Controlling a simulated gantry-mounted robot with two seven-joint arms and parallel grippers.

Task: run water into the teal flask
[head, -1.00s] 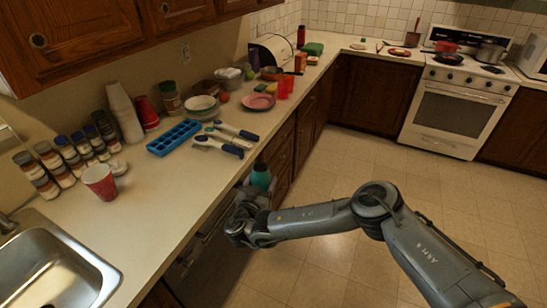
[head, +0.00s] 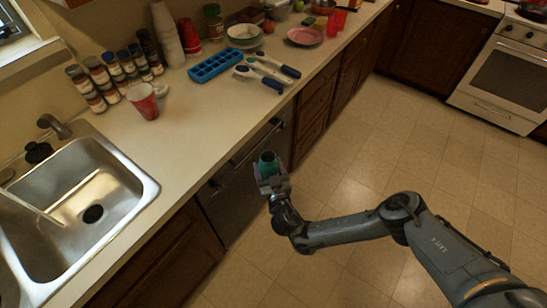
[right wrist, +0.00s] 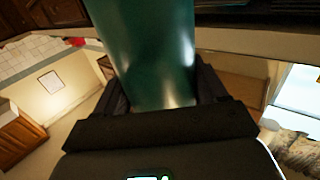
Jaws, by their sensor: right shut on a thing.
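The teal flask (head: 268,160) is held upright in front of the counter's edge, over the floor. My right gripper (head: 270,178) is shut on it; the flask also fills the middle of the right wrist view (right wrist: 150,50) between the two dark fingers (right wrist: 155,98). The steel sink (head: 112,180) is at the left, with a dark drain, apart from the flask. A faucet (head: 52,125) stands at the sink's back edge, partly cut by shadow. My left gripper does not show.
A red cup (head: 143,101) stands on the counter behind the sink's right corner. The counter front (head: 172,160) right of the sink is clear.

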